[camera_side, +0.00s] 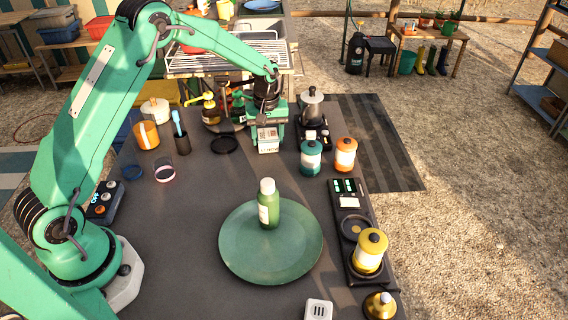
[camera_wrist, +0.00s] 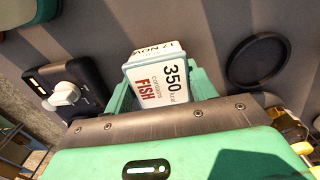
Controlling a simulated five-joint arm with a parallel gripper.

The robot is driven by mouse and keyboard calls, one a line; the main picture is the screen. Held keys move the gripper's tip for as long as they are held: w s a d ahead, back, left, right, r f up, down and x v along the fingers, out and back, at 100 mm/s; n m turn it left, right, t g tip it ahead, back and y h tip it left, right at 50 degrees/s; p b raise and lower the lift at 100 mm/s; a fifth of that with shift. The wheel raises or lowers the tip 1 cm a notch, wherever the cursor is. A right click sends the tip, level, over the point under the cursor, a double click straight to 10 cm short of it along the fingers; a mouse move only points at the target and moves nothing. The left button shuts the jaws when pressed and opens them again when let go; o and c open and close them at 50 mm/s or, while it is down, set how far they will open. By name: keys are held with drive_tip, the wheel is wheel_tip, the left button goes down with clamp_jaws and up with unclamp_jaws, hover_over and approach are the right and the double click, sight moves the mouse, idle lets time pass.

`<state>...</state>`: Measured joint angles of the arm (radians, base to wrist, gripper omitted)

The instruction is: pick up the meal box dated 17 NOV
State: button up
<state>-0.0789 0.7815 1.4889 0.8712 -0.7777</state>
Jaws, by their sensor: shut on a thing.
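My gripper (camera_side: 268,127) is at the far part of the dark table and is shut on a small white meal box (camera_side: 268,146). In the wrist view the meal box (camera_wrist: 160,72) sits between the two green fingers. Its near face reads 350 kcal, contains FISH. Its top carries a partly cut date that looks like 17 NOV, seen upside down. Whether the box touches the table is hard to tell.
A round black disc (camera_side: 224,145) lies left of the box. A moka pot (camera_side: 312,104) on a black base stands right, with teal (camera_side: 311,158) and orange (camera_side: 345,155) jars nearby. A green plate (camera_side: 270,262) bearing a green bottle (camera_side: 268,205) is nearer.

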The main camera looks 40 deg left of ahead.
sight(268, 133)
drive_tip(key=shift+r, duration=0.1)
drive_tip(key=shift+r, duration=0.45)
wheel_tip(268, 133, up, 3)
drive_tip(key=shift+r, duration=0.1)
drive_tip(key=s+d+r, duration=0.1)
drive_tip(key=d+r, duration=0.1)
drive_tip(key=d, duration=0.1)
drive_tip(key=s+d+r, duration=0.2)
drive_tip(key=d, duration=0.2)
drive_tip(key=s+d+r, duration=0.2)
drive_tip(key=d, duration=0.1)
drive_tip(key=shift+s+d+r, duration=0.1)
drive_tip(key=shift+d+r, duration=0.1)
drive_tip(key=shift+r, duration=0.2)
